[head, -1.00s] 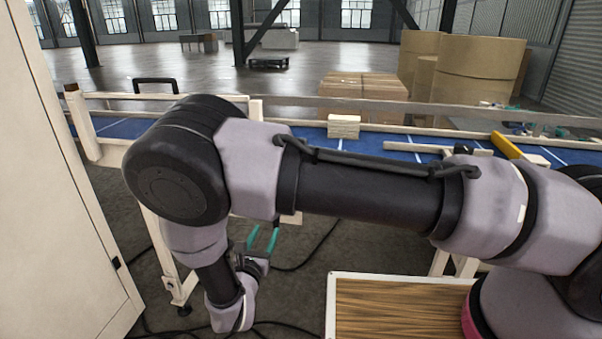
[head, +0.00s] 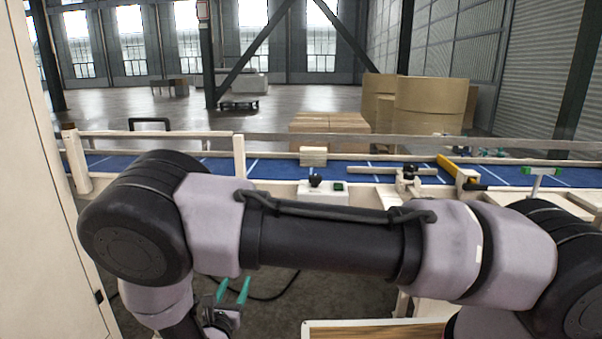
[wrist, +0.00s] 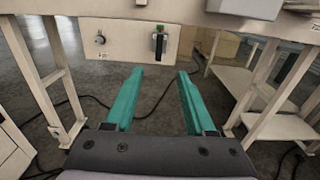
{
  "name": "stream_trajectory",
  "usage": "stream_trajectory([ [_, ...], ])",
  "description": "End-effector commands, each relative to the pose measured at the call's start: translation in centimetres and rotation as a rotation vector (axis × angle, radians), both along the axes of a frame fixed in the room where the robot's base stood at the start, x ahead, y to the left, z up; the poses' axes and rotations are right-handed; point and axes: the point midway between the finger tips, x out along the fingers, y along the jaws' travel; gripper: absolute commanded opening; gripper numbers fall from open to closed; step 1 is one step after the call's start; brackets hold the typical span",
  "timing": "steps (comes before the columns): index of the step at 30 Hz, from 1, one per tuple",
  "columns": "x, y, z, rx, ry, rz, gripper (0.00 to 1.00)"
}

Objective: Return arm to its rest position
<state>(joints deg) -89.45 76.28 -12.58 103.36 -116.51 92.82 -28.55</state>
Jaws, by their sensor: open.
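My gripper (head: 233,291) shows low in the head view, below the bend of my arm, with two teal fingers pointing up. In the wrist view my gripper (wrist: 160,88) has its two teal fingers spread apart with nothing between them. Past the fingers is a pale panel (wrist: 125,50) with a round knob and a dark switch with a green part. My arm spans the head view from the right edge to the left, folded down at the left.
A blue conveyor (head: 270,169) with pale rails runs behind my arm, carrying a pale block (head: 313,156). A tall cream cabinet (head: 40,200) stands close at the left. A pale-edged tray (head: 375,325) lies at the bottom. Cables cross the floor under the conveyor.

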Motion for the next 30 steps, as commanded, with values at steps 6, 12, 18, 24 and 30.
stream_trajectory([
  [6, 1.6, -1.4, 2.1, 0.057, 0.019, -0.089, 0.55],
  [12, 3.3, -3.4, 4.4, 0.127, 0.041, -0.200, 0.55],
  [18, 5.5, -6.7, 7.9, 0.242, 0.075, -0.367, 0.55],
  [24, 8.0, -12.3, 13.0, 0.435, 0.117, -0.623, 0.55],
  [30, 9.0, -20.5, 19.3, 0.741, 0.163, -0.972, 0.55],
])
